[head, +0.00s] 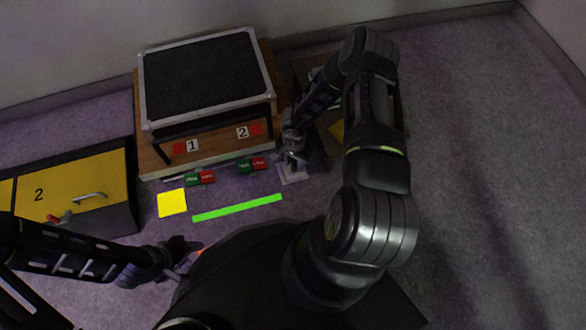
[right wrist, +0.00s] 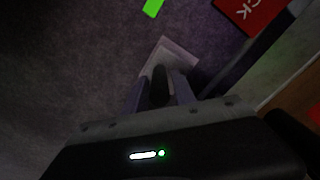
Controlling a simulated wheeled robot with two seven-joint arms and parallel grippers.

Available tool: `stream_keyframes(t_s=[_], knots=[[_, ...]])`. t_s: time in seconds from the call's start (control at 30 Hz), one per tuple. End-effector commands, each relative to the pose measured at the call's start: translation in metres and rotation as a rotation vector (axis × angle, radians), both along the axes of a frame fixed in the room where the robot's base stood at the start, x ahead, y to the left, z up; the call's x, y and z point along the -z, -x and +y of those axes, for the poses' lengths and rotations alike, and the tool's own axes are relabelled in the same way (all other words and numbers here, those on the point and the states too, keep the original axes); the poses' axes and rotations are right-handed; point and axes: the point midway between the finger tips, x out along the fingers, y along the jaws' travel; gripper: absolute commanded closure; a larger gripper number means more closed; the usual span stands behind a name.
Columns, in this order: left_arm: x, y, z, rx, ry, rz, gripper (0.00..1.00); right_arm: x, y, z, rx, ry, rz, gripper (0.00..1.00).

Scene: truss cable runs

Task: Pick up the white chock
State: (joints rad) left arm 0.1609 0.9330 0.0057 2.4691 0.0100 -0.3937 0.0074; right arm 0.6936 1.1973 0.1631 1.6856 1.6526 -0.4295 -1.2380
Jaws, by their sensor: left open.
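The white chock (head: 293,175) is a pale flat piece on the grey floor, right of the green strip's end in the head view. In the right wrist view the chock (right wrist: 175,50) lies at the fingertips, partly hidden by the fingers. My right gripper (head: 294,160) points down right over it. In the right wrist view the right gripper's fingers (right wrist: 160,80) stand either side of a dark upright part; whether they grip it is unclear in the dim light. My left gripper (head: 184,262) is open, low at the left, well away from the chock.
A black-topped case (head: 205,80) on a wooden base, marked 1 and 2, stands behind. Red and green blocks (head: 200,178) (head: 252,165) lie before it. A yellow square (head: 172,202) and green strip (head: 237,208) mark the floor. A yellow-topped box (head: 75,180) is left. Right floor is clear.

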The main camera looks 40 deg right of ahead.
Motion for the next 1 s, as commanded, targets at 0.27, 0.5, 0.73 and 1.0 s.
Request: stream_keyframes(t_s=[0.27,0.5,0.73,1.0], knots=[[0.0000,0.0000,0.0000,0.000,0.000,0.000,0.57,0.0000,0.0000,0.0000,0.000,0.000,0.000,0.92],[0.0000,0.0000,0.0000,0.000,0.000,0.000,0.57,0.0000,0.0000,0.0000,0.000,0.000,0.000,1.00],[0.0000,0.0000,0.0000,0.000,0.000,0.000,0.57,0.0000,-0.0001,0.0000,0.000,0.000,0.000,1.00],[0.0000,0.0000,0.0000,0.000,0.000,0.000,0.57,0.0000,-0.0001,0.0000,0.000,0.000,0.000,1.00]])
